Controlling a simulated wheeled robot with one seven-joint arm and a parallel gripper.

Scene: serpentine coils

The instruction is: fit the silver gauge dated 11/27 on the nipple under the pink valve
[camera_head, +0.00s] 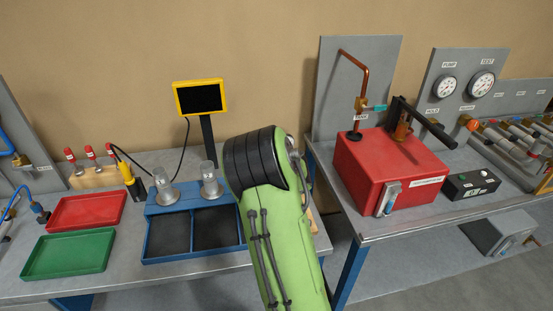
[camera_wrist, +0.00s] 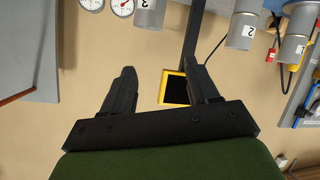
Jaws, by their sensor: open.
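My gripper (camera_wrist: 160,84) is open and empty in the wrist view, with its fingers spread in front of the wall. In the head view my green arm hides it. That wrist view is upside down. Two small white-faced gauges, a left one (camera_wrist: 92,4) and a right one (camera_wrist: 122,6), show at its top edge, beyond and apart from the fingers. Their dates are too small to read, so I cannot tell which is dated 11/27. Several coloured valve handles (camera_head: 490,130) sit on pipes on the right bench; I cannot make out a pink one or its nipple.
A red box (camera_head: 385,175) with a black lever stands on the right bench. Two wall gauges (camera_head: 445,86) (camera_head: 482,84) hang behind it. The left bench holds a yellow-framed screen (camera_head: 199,98), silver cylinders (camera_head: 167,190), a blue tray (camera_head: 147,240), and red (camera_head: 88,209) and green (camera_head: 70,253) trays.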

